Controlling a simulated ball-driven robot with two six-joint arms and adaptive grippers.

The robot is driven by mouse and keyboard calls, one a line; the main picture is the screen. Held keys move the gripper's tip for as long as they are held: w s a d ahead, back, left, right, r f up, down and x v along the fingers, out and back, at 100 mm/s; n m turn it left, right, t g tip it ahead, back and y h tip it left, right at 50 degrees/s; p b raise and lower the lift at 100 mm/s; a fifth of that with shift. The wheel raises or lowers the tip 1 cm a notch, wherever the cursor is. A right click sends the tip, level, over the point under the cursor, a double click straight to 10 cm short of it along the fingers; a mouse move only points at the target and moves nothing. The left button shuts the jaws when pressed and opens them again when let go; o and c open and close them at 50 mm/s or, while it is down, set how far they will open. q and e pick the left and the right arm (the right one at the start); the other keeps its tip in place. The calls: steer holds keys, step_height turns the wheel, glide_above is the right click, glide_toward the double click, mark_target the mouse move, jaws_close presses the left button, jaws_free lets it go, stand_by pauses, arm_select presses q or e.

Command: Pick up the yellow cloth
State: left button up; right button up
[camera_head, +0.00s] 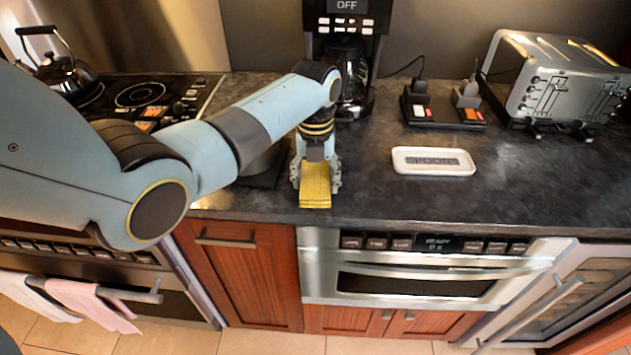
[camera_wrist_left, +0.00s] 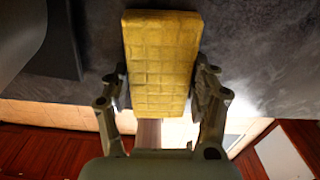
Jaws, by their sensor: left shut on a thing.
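The yellow cloth (camera_head: 315,187) is a folded, quilted pad near the front edge of the dark countertop. In the left wrist view the cloth (camera_wrist_left: 160,62) stands between the two fingers. My left gripper (camera_head: 315,180) reaches down to the counter and is shut on the cloth, with one finger at each side of it. The left gripper (camera_wrist_left: 162,105) also shows in the wrist view. I cannot tell whether the cloth still touches the counter. My right gripper is not in view.
A coffee maker (camera_head: 345,60) stands behind the gripper. A white spoon rest (camera_head: 433,161) lies to the right, with a toaster (camera_head: 555,80) and a small black tray (camera_head: 443,112) behind it. A kettle (camera_head: 62,70) is on the stove at left. The microwave drawer (camera_head: 425,275) is below the counter.

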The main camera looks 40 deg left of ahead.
mark_target(316, 176)
arm_select(q)
steer(key=shift+r, duration=0.1)
step_height(316, 176, up, 3)
steer(key=shift+w+r, duration=0.1)
steer(key=s+d+r, duration=0.6)
steer(key=s+r, duration=0.1)
steer(key=s, duration=0.3)
steer(key=shift+s+r+b, duration=0.15)
steer(key=shift+r+b, duration=0.15)
steer(key=shift+b, duration=0.15)
